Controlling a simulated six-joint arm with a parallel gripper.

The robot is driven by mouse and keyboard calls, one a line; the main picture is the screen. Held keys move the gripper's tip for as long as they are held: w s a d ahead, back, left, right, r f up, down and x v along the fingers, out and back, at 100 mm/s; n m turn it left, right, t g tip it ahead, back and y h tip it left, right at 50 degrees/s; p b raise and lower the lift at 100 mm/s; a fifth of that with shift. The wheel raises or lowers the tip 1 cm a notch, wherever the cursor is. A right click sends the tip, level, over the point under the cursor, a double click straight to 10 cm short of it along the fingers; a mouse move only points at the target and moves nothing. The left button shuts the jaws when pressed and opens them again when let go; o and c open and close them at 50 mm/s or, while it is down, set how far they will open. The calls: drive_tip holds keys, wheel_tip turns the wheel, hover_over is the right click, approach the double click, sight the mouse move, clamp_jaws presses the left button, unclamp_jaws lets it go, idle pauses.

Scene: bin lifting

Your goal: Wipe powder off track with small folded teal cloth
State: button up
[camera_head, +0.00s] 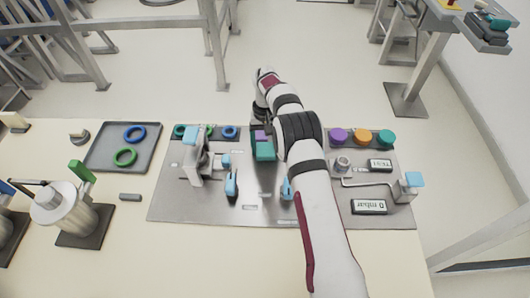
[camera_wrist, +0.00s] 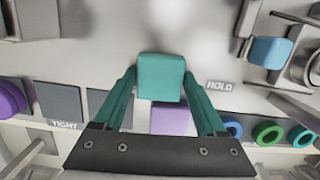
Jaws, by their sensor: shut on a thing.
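My gripper (camera_wrist: 160,82) is shut on a small teal block-like thing (camera_wrist: 161,76), which looks like the folded teal cloth. Its two teal fingers stand on either side of it. In the head view the teal cloth (camera_head: 265,152) shows left of my arm, over the grey metal panel (camera_head: 215,207). A purple block (camera_wrist: 172,119) lies just behind the cloth, between the fingers in the wrist view. I cannot tell whether the cloth touches the panel. I cannot make out any powder, and I cannot tell which part is the track; my arm hides some of the panel.
A clamp with a light blue top (camera_head: 192,158) stands on the panel's left. Purple, orange and teal knobs (camera_head: 361,137) and display boxes (camera_head: 369,207) are on the right. A tray (camera_head: 105,154) with blue and green rings and a metal canister (camera_head: 65,210) stand further left.

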sight(264, 186)
drive_tip(key=shift+s, duration=5.45)
drive_tip(key=shift+w, duration=5.35)
drive_tip(key=shift+r, duration=4.1)
drive_tip(key=shift+d, duration=0.1)
